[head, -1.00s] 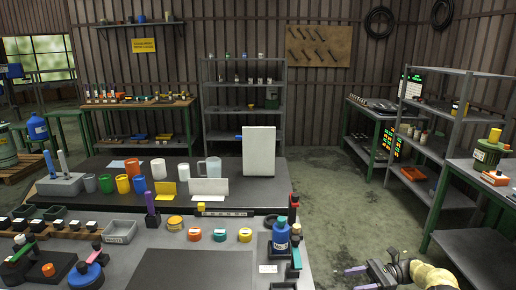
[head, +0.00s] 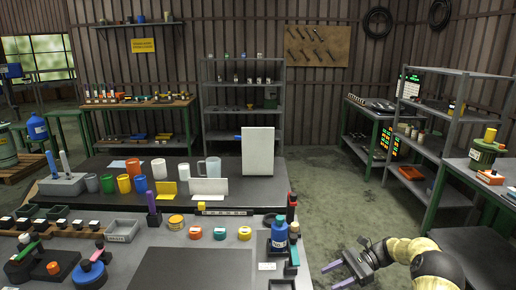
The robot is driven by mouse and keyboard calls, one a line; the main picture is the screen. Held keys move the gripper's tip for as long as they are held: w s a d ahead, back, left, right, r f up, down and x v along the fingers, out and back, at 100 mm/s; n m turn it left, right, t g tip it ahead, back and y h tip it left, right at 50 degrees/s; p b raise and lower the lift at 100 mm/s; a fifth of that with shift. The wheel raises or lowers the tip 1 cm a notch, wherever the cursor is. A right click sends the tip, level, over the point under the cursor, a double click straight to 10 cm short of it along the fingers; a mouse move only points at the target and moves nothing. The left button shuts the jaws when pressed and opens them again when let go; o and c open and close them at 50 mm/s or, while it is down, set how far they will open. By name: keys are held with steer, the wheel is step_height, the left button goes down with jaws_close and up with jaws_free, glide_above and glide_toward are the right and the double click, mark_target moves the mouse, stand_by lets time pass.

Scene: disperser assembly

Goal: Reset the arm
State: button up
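My gripper (head: 345,272) is at the lower right in the head view, beyond the right edge of the workbench (head: 195,268). Its two purple-grey fingers point left toward the bench and stand apart with nothing between them. The cream and black links of my arm reach in from the bottom right corner. A blue bottle (head: 279,234) stands in a dark holder near the bench's right edge, to the left of my gripper and apart from it.
The bench holds orange, teal and yellow round pieces (head: 219,233), a grey tray (head: 121,231) and a purple upright part (head: 152,208). Mugs and a white panel (head: 257,152) stand behind. A grey shelf (head: 450,140) is at right. The floor (head: 335,205) between is clear.

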steer(key=s+a+r+n+h+p, duration=0.3)
steer(key=s+a+r+n+h, duration=0.15)
steer(key=a+h, duration=0.2)
steer(key=s+a+r+n+t+h+p, duration=0.1)
steer(key=s+r+n+t+h+p, duration=0.1)
steer(key=s, duration=0.7)
steer(key=s+r+n+t+h+p, duration=0.2)
steer(key=s+r+n+t+h, duration=0.2)
steer(key=s+r+n, duration=0.4)
steer(key=shift+s+a+r+h, duration=0.4)
steer(key=shift+s+r+h, duration=0.15)
steer(key=shift+s+h, duration=0.45)
steer(key=shift+s, duration=0.15)
